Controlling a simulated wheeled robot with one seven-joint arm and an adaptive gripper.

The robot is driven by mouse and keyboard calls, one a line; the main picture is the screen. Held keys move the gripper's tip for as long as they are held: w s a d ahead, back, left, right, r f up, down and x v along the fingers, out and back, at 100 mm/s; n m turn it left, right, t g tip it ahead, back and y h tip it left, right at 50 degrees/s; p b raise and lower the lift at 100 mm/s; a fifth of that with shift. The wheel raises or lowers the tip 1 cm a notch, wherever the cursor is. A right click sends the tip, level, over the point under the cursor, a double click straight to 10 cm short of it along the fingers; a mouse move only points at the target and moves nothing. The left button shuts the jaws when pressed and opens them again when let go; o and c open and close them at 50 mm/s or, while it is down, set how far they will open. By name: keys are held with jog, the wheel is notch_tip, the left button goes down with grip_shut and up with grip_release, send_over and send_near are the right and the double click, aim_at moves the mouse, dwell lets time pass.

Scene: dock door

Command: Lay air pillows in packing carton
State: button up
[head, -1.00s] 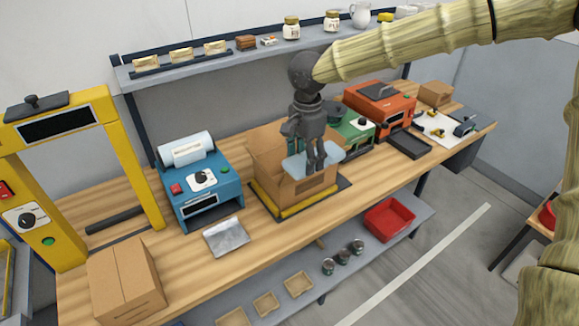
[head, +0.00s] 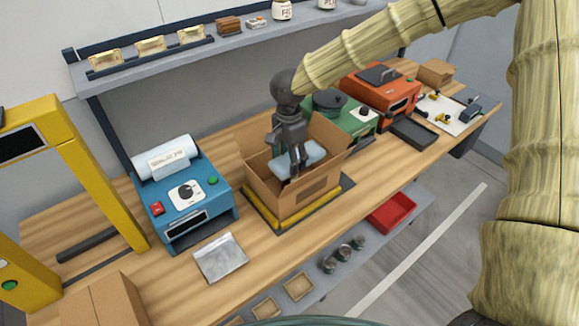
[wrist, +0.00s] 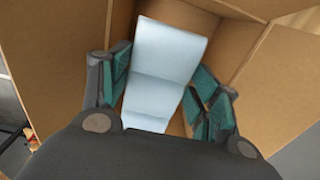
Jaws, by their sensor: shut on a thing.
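An open brown packing carton (head: 283,201) stands on a yellow-edged dark platform on the bench. My gripper (head: 293,168) points down into the carton's mouth. It is shut on a pale blue air pillow (head: 311,153), which lies between the carton's walls. In the wrist view the air pillow (wrist: 165,65) runs lengthwise between the teal finger pads of my gripper (wrist: 165,90), with carton walls (wrist: 285,75) around it. The pillow's lower end is hidden by my gripper's body. I cannot tell whether the pillow touches the carton floor.
A blue machine (head: 184,197) with a white roll stands left of the carton, and a silvery pouch (head: 220,258) lies in front. A green machine (head: 345,118) stands close behind right, then an orange one (head: 380,92). A shelf (head: 235,45) runs above the bench.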

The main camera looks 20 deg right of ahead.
jog(key=shift+w+f, duration=0.55)
jog(key=shift+f, duration=0.25)
jog(key=shift+s+f, duration=0.15)
jog(key=shift+f, duration=0.2)
jog(key=shift+s+f+p, duration=0.2)
jog(key=shift+f+p, duration=0.45)
jog(key=shift+f, duration=0.5)
jog(key=shift+w+a+f, duration=0.1)
jog(key=shift+w+f, duration=0.05)
jog(key=shift+s, duration=0.2)
jog(key=shift+w+f, duration=0.15)
jog(key=shift+f, duration=0.2)
jog(key=o, duration=0.8)
